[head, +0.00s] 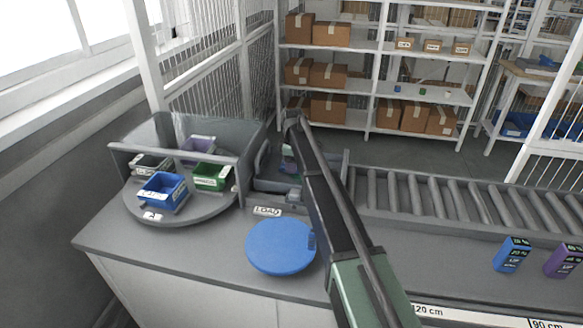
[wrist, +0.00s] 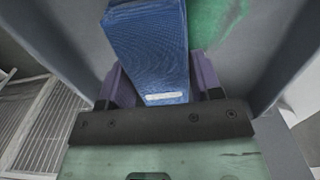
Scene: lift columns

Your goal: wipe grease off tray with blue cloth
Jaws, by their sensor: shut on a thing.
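The blue cloth (wrist: 148,45) is a folded woven pad with a small white label. My gripper (wrist: 162,80) is shut on it, with a purple finger on each side in the wrist view. A green grease smear (wrist: 217,22) lies on the grey tray (wrist: 268,45), just right of the cloth and partly hidden behind it. I cannot tell whether the cloth touches the tray floor. In the head view the grey tray (head: 268,184) stands behind the LOAD label, and my arm covers much of it.
A round blue disc (head: 278,247) lies in front of the tray. A roller conveyor (head: 470,205) runs right. Blue and purple boxes (head: 512,254) stand at the front right.

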